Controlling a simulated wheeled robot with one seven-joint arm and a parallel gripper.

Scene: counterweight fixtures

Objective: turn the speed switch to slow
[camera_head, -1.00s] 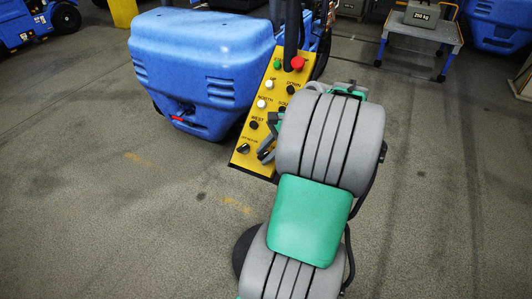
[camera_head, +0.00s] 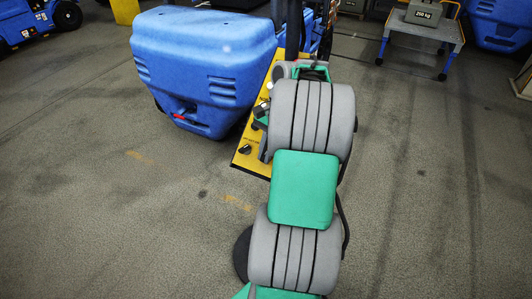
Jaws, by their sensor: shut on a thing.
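A yellow control pendant (camera_head: 243,161) with black lettering stands tilted beside the blue machine. A black rotary knob (camera_head: 245,149), which looks like the speed switch, sits near its lower end; its setting is too small to read. My gripper (camera_head: 262,113) shows only as a small green and grey part over the pendant's middle, above and right of the knob and apart from it in the picture. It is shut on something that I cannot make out. My grey and green arm hides the fingertips and most of the pendant's upper and right side.
A large blue machine body (camera_head: 200,60) stands just left of the pendant. A cart (camera_head: 440,32) carrying a grey 250 kg weight (camera_head: 423,13) stands at the back right. Another blue machine (camera_head: 30,22) is at the back left. The floor in front is clear.

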